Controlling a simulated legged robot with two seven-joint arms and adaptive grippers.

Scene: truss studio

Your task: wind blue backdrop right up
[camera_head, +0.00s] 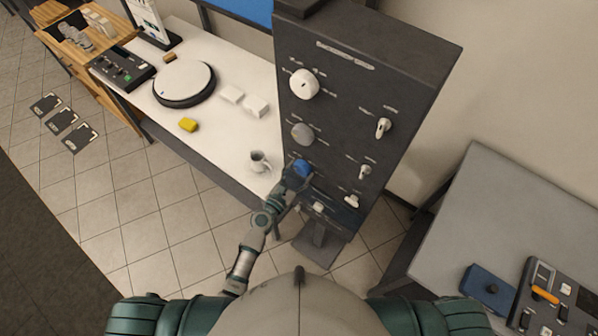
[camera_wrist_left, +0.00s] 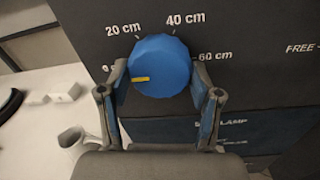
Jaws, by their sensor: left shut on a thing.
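The blue knob (camera_head: 301,168) is the lowest of three large round knobs on the left side of the dark control panel (camera_head: 360,60). In the left wrist view the blue knob (camera_wrist_left: 160,66) has a yellow mark on its left side, pointing left and slightly down. Labels around it read 20 cm, 40 cm and 60 cm; a lower-left label is partly hidden by a finger. My left gripper (camera_head: 296,180) is shut on the knob, a finger on each side, as the left wrist view (camera_wrist_left: 160,92) shows. My right gripper is out of view.
A white mug (camera_head: 258,162) stands on the white table (camera_head: 225,140), close left of the panel. A blue surface (camera_head: 245,8) shows at the top edge. A white knob (camera_head: 304,84) and a grey knob (camera_head: 302,133) sit above the blue one. A grey table (camera_head: 500,210) stands right.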

